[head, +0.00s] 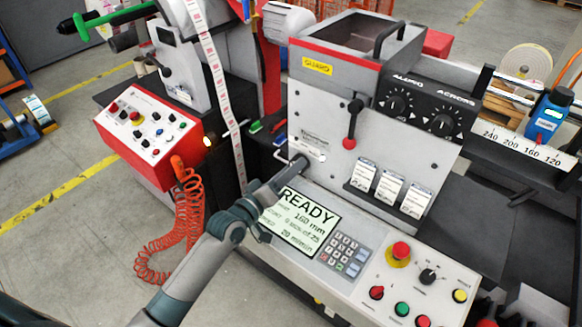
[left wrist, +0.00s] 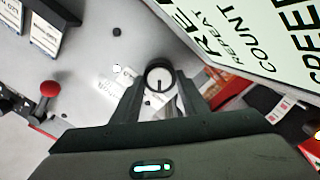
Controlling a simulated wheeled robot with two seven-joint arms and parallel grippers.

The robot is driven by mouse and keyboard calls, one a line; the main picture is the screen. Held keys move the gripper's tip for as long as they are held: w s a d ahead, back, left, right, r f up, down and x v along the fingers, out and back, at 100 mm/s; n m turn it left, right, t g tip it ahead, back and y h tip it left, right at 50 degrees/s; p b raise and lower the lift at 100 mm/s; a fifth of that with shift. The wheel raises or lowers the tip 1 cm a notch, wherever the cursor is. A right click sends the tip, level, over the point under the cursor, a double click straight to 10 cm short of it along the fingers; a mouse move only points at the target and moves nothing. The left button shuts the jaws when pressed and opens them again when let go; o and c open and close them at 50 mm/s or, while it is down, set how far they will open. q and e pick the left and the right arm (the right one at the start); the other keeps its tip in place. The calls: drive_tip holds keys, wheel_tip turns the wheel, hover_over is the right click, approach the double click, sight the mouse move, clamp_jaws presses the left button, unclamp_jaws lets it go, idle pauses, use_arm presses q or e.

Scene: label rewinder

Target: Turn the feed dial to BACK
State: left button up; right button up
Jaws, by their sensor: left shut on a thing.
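The feed dial (left wrist: 160,78) is a small round knob with a pale face, a dark rim and a dark mark. In the left wrist view it sits between the two fingers of my left gripper (left wrist: 158,94), which is shut on it. In the head view my left gripper (head: 299,163) reaches the grey machine front just above the display and covers the dial. A white printed plate (left wrist: 118,76) lies beside the dial. Its lettering is too small to read, so I cannot tell which setting the mark faces. My right gripper does not show.
The display (head: 300,222) reading READY is below my left gripper. A red-knobbed lever (head: 351,125), label cards (head: 388,190) and two black dials (head: 397,102) are to its right. A red emergency button (head: 400,252) is lower right. A paper web (head: 219,85) runs down at the left.

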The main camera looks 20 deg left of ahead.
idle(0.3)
use_arm(q)
drive_tip(key=o, duration=1.1)
drive_tip(key=b+v, duration=0.5)
drive_tip(key=v, duration=1.1)
drive_tip(key=shift+f, duration=0.1)
drive_tip(key=shift+s+a, duration=0.25)
drive_tip(key=shift+s, duration=0.4)
